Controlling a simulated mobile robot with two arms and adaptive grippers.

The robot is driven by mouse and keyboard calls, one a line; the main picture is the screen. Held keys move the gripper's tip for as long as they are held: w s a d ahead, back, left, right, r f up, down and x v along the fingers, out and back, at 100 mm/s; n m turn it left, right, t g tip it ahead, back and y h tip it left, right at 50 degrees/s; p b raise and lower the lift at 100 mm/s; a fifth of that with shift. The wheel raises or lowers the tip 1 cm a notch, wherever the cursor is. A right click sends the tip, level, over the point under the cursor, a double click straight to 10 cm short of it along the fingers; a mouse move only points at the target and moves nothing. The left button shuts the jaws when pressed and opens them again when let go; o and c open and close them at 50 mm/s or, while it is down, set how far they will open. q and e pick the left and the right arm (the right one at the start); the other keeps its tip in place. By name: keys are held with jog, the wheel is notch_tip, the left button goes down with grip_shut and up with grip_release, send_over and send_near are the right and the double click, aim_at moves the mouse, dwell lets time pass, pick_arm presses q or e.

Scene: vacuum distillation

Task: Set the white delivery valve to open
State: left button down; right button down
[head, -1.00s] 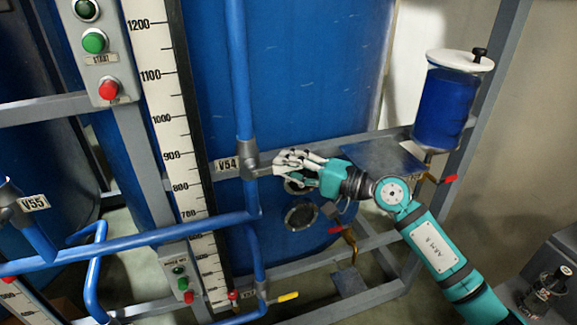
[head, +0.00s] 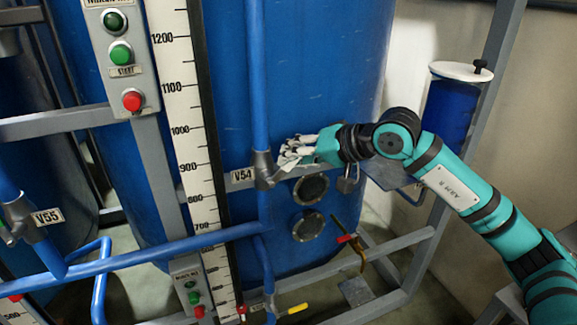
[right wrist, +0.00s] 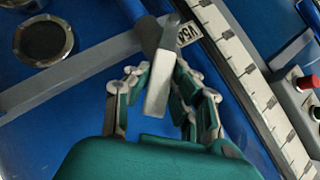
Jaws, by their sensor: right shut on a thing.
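The valve tagged V54 (head: 263,168) is a grey body on the vertical blue pipe, with its label left of it in the head view. In the right wrist view its pale, flat handle (right wrist: 159,88) points toward my palm. My right gripper (head: 289,156) is at this valve, coming from the right. In the right wrist view its fingers (right wrist: 160,78) lie on both sides of the handle and are shut on it. The fingers partly hide the handle in the head view. My left gripper is not in view.
A tall white level scale (head: 185,130) and a button panel (head: 122,65) stand left of the valve. A large blue tank (head: 320,90) is behind. A valve tagged V55 (head: 20,220) is at far left. Lower down are a yellow handle (head: 297,309) and a red one (head: 346,238).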

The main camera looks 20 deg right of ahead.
aim_at(273, 177)
jog(key=a+n+h, duration=0.1)
jog(key=a+r+h, duration=0.1)
jog(key=shift+r+n+h+p, duration=0.3)
jog(key=shift+n+h+p, duration=0.1)
jog(key=shift+a+r+n+g+h, duration=0.15)
jog(key=shift+a+n+g+h, duration=0.25)
jog(key=shift+a+h, duration=0.45)
jog(key=shift+s+a+n+h, duration=0.1)
jog(key=shift+a+n+h, duration=0.5)
jog(key=shift+h, duration=0.45)
jog(key=c, duration=1.2)
grip_release()
jog(key=shift+o, duration=0.2)
jog(key=shift+r, duration=0.1)
